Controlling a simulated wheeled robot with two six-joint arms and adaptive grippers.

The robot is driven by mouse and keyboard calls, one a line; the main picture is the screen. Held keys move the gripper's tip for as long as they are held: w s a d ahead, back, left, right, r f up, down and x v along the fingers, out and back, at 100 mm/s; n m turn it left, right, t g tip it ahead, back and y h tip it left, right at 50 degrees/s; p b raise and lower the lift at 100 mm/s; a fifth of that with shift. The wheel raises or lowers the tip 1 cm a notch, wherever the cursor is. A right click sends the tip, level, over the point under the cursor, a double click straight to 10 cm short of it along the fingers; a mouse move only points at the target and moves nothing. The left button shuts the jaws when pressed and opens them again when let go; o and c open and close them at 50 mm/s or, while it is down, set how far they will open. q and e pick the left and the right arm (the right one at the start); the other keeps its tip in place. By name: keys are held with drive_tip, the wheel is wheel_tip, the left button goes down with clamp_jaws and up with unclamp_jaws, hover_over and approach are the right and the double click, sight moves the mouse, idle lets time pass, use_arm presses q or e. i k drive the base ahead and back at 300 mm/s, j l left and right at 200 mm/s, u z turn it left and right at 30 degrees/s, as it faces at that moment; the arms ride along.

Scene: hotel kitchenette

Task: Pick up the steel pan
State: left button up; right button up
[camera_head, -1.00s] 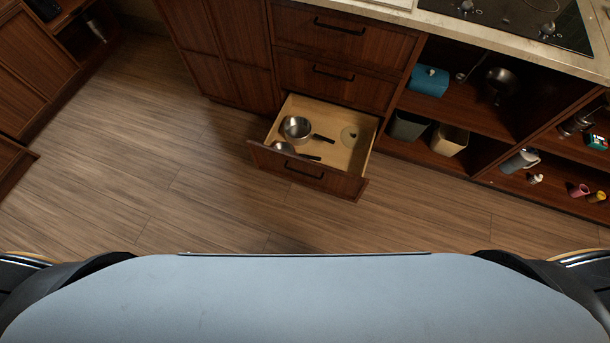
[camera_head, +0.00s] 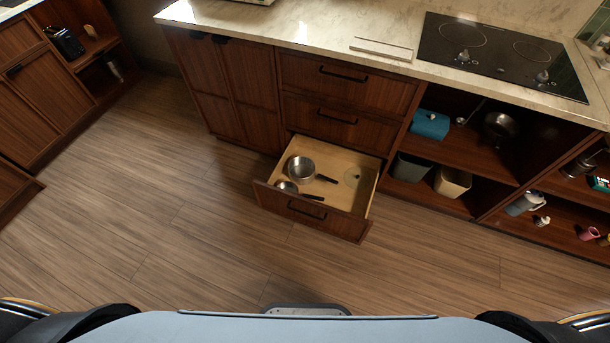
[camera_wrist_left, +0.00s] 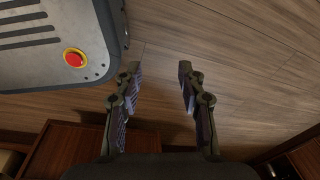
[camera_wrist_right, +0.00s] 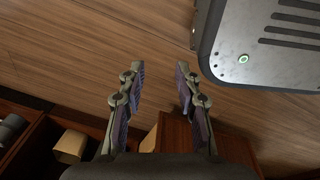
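A steel pan (camera_head: 301,168) with a dark handle lies in the open bottom drawer (camera_head: 362,199), its handle pointing right. A second, smaller steel pan (camera_head: 286,187) lies in front of it, close to the drawer front and partly hidden by it. Another dark metal pan (camera_head: 501,126) is on the open shelf at the right. My left gripper (camera_wrist_left: 158,76) is open and empty above the floor in the left wrist view. My right gripper (camera_wrist_right: 160,73) is open and empty in the right wrist view. Neither gripper shows in the head view, and both are away from the pans.
A round pale item (camera_head: 352,176) lies in the drawer's right part. The shelves hold a blue box (camera_head: 430,124), two bins (camera_head: 452,182) and a grey jug (camera_head: 525,203). A cooktop (camera_head: 500,55) is on the counter (camera_head: 300,27). The floor (camera_head: 190,240) before the drawer is clear.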

sight(301, 169)
drive_tip(key=i+j+z, duration=0.1)
drive_tip(key=i+j, duration=0.35)
drive_tip(key=i+j+z, duration=0.1)
drive_tip(key=i+j, duration=0.3)
drive_tip(key=j, duration=0.15)
